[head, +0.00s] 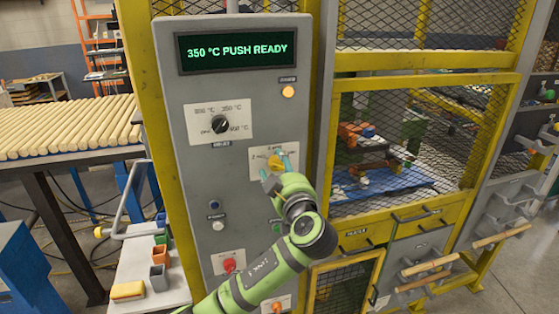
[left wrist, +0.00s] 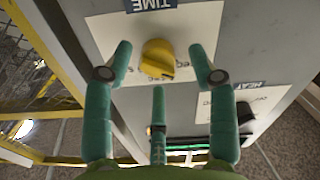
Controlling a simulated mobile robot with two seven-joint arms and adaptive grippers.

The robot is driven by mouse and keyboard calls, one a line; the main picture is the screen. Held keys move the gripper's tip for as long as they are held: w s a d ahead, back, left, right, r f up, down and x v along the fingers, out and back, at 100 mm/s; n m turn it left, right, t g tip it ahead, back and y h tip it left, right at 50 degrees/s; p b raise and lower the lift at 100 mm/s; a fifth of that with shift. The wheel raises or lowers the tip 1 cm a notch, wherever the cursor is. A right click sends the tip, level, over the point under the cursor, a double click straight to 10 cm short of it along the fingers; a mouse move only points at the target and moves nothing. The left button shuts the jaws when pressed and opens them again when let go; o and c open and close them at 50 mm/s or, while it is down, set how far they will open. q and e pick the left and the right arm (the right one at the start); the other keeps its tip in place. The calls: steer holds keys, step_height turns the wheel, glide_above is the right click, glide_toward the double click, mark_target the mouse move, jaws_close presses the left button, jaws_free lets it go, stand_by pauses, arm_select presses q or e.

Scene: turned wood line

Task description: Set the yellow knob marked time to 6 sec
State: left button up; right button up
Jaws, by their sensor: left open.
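The yellow knob (head: 273,160) sits on a white label plate on the grey control panel, partly covered by my left gripper in the head view. The left wrist view shows the knob (left wrist: 155,55) upside down below a blue TIME tag (left wrist: 152,4). My left gripper (head: 275,166) is at the knob, its green fingers open. In the left wrist view two fingertips stand either side of the knob and a third stands below it, with visible gaps. The exact knob setting cannot be told. My right gripper is not in view.
A black heat knob (head: 220,125) sits up and left of the yellow one. A lit orange lamp (head: 288,91) is above, and a red button (head: 229,265) is below. A yellow mesh guard (head: 420,110) stands to the right.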

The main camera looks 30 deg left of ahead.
arm_select(q)
steer(key=shift+w+a, duration=0.3)
steer(key=c, duration=1.1)
steer(key=shift+c, duration=0.2)
